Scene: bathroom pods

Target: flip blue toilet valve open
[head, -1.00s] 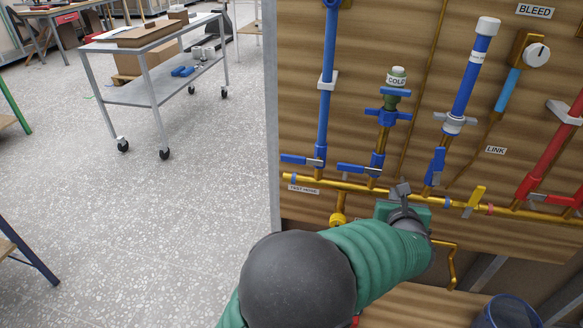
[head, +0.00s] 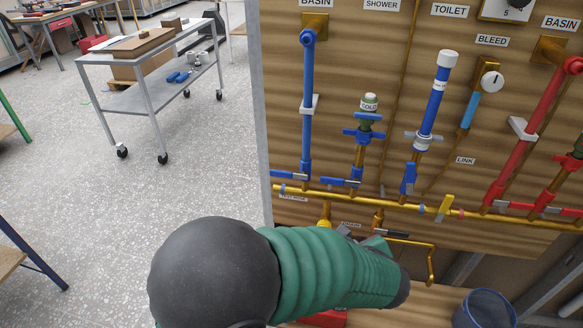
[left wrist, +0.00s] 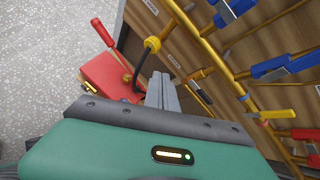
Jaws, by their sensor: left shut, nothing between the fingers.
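The blue toilet valve handle (head: 409,178) sits at the foot of the blue pipe (head: 436,100) under the TOILET label (head: 450,10). It hangs nearly upright, roughly in line with that pipe, just above the brass manifold. My left gripper (head: 347,232) is below the manifold, to the lower left of the valve and apart from it, partly hidden by my green arm. In the left wrist view its fingers (left wrist: 162,92) are together and empty. Blue handles (left wrist: 280,66) show at upper right there; I cannot tell which is the toilet one. My right gripper is out of view.
The brass manifold (head: 380,202) runs across the wooden board with other blue handles (head: 340,182), a yellow handle (head: 445,207) and red valves (head: 515,206). A bent brass pipe (head: 432,262) hangs below. A blue bin (head: 485,308) stands at lower right. Floor is open at left.

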